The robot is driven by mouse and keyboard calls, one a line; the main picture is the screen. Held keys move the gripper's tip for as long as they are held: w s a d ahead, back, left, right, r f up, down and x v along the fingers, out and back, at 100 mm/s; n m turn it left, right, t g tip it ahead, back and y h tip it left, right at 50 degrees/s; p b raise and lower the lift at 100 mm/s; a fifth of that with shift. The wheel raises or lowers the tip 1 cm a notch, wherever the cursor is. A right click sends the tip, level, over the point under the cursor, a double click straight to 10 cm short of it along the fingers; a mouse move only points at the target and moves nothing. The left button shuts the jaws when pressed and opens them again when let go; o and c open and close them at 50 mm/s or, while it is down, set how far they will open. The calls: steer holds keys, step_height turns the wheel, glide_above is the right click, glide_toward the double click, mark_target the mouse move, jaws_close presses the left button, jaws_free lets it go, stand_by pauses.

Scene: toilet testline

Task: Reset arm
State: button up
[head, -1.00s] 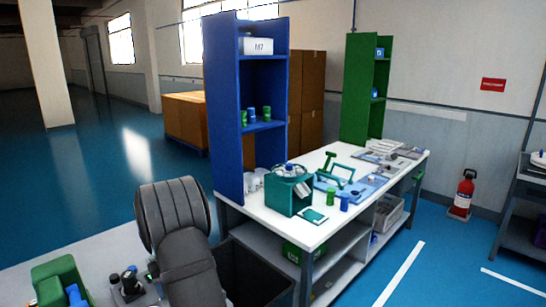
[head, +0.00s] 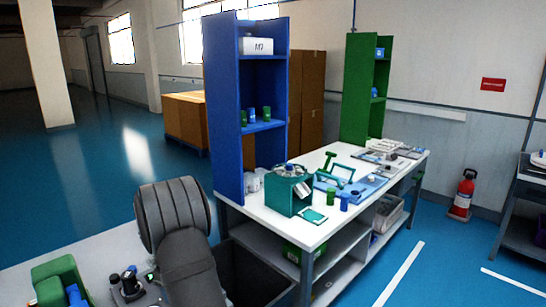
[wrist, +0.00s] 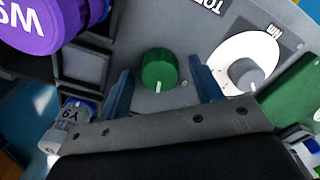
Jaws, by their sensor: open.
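My gripper (wrist: 165,92) shows in the wrist view with its two blue fingers spread apart. A green knob-like cylinder (wrist: 159,70) with a white mark sits on the grey panel between and beyond the fingers; I cannot tell whether either finger touches it. In the head view my dark grey arm (head: 185,245) rises at the lower left, and the gripper itself is hidden there.
In the wrist view a grey knob (wrist: 246,74) sits on a white dial to the right, and a purple cylinder (wrist: 45,22) is at the upper left. In the head view a white workbench (head: 325,215) with a blue shelf (head: 226,110) stands beside my arm. A green bin (head: 55,275) is lower left.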

steer(key=shift+n, duration=0.6)
